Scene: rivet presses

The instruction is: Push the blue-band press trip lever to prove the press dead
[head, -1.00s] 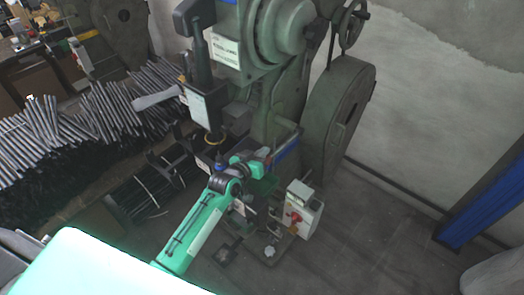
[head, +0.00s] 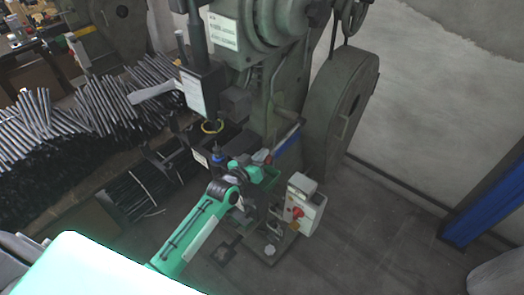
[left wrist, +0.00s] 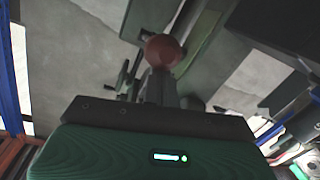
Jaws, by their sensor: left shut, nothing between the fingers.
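The press (head: 262,75) is a dark green machine with a blue band (head: 288,150) low on its frame. A red ball knob (head: 268,158), which looks like the trip lever's end, shows small beside the band. In the left wrist view the red knob (left wrist: 163,50) is large, straight ahead of the fingertips. My left gripper (head: 265,167) is at the front of the press near the knob. Its fingers also show in the left wrist view (left wrist: 158,82), shut and empty. I cannot tell whether they touch the knob. The lever's shaft is mostly hidden. My right gripper is not in view.
A pale control box (head: 305,205) with a red button stands right of my left gripper. A large flywheel guard (head: 340,110) is behind it. Piles of metal rods (head: 45,125) lie at the left. Floor (head: 370,230) at the lower right is clear.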

